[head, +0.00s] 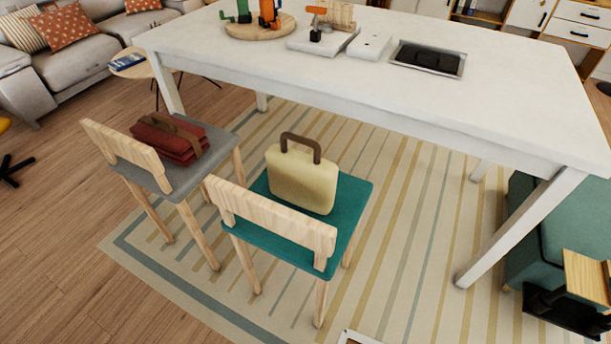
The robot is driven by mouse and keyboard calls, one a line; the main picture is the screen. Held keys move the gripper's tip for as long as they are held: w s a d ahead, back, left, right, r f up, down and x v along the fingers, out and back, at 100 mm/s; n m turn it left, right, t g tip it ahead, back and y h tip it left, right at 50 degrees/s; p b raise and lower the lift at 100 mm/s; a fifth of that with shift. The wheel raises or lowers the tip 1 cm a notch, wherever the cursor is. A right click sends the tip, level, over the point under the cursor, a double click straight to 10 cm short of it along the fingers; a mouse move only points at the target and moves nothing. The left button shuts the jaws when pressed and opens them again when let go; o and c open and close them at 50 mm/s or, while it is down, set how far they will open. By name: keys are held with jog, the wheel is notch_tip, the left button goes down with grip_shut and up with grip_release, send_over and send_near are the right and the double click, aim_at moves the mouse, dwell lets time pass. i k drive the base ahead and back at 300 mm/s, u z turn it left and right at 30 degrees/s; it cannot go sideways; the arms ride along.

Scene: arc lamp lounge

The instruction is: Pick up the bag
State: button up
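A cream-yellow bag (302,180) with a dark brown arched handle (301,143) stands upright on the teal seat of a wooden chair (345,200). The chair's backrest is on the near side of it. A second bag, dark red with a brown strap (170,138), lies on the grey seat of another wooden chair (137,178) to the left. My gripper is not in view.
A long white table (520,110) stands behind the chairs, with a round wooden board (240,31), coloured items and a dark inset tray (429,59) on it. A green upholstered seat (570,215) is at right. Striped rug (400,260) and bare floor lie open in front.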

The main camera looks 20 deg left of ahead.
aim_at(307, 181)
jog(key=u, duration=1.1)
jog(key=i, duration=0.35)
jog(key=z, duration=1.05)
